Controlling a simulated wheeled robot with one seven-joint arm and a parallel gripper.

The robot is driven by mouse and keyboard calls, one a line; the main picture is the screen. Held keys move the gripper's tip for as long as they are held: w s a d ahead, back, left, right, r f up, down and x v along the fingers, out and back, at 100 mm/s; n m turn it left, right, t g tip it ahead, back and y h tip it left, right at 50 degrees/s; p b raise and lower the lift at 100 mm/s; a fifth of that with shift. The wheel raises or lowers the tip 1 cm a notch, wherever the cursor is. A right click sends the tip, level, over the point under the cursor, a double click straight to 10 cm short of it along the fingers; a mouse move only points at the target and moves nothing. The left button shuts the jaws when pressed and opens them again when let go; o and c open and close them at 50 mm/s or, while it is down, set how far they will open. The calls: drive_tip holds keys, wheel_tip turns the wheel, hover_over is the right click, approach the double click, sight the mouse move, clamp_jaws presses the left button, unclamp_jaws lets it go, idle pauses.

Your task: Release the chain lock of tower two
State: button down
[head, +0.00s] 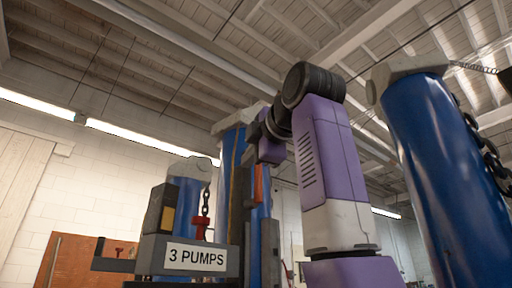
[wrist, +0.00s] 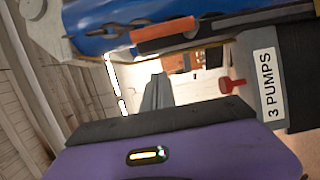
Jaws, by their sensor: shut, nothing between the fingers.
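Blue towers show in the head view: a large one (head: 430,165) at right with a dark chain (head: 491,150) on its side, one behind my arm (head: 232,185), and a shorter one (head: 188,205). I cannot tell which is tower two. A dark chain (head: 206,200) hangs above a red part (head: 203,222) on a grey unit labelled "3 PUMPS" (head: 196,257). The red part also shows in the wrist view (wrist: 232,85), right of my gripper (wrist: 157,80). My gripper's dark fingers are together and empty, apart from the red part. In the head view, my arm hides them.
An orange bar (head: 259,183) runs along the middle tower; a similar orange bar shows close in the wrist view (wrist: 175,39). A brown board (head: 85,262) stands against the white wall at left.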

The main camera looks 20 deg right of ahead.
drive_tip(key=w+d+p, duration=0.3)
drive_tip(key=w, duration=0.3)
drive_tip(key=shift+d, duration=0.2)
